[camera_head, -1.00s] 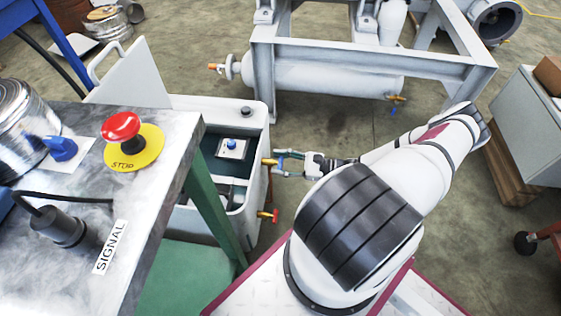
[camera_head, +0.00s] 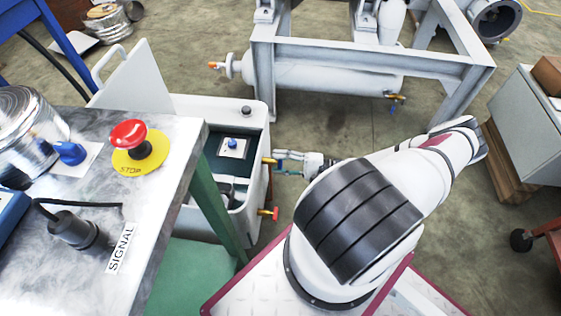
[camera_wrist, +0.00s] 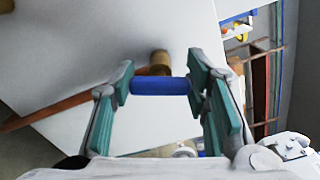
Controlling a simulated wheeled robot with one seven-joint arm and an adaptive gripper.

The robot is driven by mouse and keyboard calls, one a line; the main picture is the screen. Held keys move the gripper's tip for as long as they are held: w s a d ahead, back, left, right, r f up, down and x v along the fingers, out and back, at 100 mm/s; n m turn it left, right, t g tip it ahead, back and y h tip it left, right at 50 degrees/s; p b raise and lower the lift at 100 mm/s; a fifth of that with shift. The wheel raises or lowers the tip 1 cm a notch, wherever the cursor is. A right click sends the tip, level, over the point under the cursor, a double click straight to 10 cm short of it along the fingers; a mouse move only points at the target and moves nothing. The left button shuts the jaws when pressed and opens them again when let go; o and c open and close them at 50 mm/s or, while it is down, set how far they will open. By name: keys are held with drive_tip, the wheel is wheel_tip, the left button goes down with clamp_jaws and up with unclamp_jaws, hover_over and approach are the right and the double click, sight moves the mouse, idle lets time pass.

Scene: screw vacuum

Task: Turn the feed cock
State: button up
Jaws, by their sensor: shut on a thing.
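A cock with a brass stem (camera_head: 269,160) sticks out of the right side of the white tank, near its top. In the wrist view, its blue handle (camera_wrist: 160,86) lies crosswise in front of the brass stem (camera_wrist: 160,62). My gripper (camera_wrist: 160,88) is shut on this blue handle, with one green-padded finger at each end. In the head view, my gripper (camera_head: 278,162) reaches the cock from the right, and the handle is largely hidden by the fingers.
A second cock with a red handle (camera_head: 270,213) sits lower on the tank (camera_head: 256,190). A workbench (camera_head: 165,215) with a red stop button (camera_head: 129,134) stands at left. A grey steel frame (camera_head: 370,55) stands behind.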

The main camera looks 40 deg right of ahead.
drive_tip(key=shift+n, duration=1.6)
drive_tip(key=shift+f, duration=0.1)
drive_tip(key=o, duration=1.2)
drive_tip(key=v, duration=1.2)
drive_tip(key=shift+s+d, duration=0.1)
